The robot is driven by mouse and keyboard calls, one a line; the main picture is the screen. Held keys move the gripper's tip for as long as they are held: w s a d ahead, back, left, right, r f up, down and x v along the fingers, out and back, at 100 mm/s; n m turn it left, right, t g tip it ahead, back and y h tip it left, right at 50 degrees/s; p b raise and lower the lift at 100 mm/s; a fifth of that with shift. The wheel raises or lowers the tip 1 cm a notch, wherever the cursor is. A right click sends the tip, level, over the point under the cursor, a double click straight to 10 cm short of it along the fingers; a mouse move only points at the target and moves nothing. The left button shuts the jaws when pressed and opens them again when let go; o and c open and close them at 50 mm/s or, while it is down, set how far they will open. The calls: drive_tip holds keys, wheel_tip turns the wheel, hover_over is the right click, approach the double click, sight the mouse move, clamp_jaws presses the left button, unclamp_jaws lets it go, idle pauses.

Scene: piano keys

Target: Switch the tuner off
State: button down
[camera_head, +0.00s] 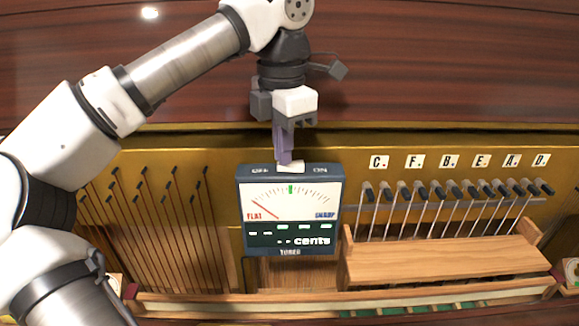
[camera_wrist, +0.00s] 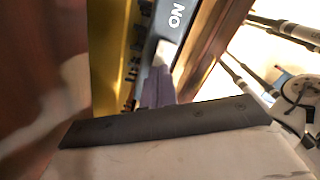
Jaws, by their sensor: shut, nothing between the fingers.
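The tuner (camera_head: 248,228) is a dark blue box with a white dial, its red needle toward FLAT and a green mark lit at the top. Its top edge carries OFF at left and ON at right. A pale switch (camera_head: 292,167) sits between these labels; its exact setting I cannot tell. My gripper (camera_head: 284,160) points down with its purple fingers shut and empty. The fingertips are right at the switch and partly cover it; contact is unclear. The wrist view shows the fingers (camera_wrist: 158,92) against the tuner's top (camera_wrist: 172,35), near the ON label.
Tuning pins with rods (camera_head: 455,190) and lettered labels (camera_head: 450,161) stand to the right, above a wooden block (camera_head: 440,262). More rods (camera_head: 150,215) stand to the left. A dark red wooden panel (camera_head: 430,70) rises behind.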

drive_tip(key=shift+f, duration=0.15)
drive_tip(key=shift+r+p, duration=2.8)
drive_tip(key=shift+r, duration=0.75)
drive_tip(key=shift+f, duration=0.15)
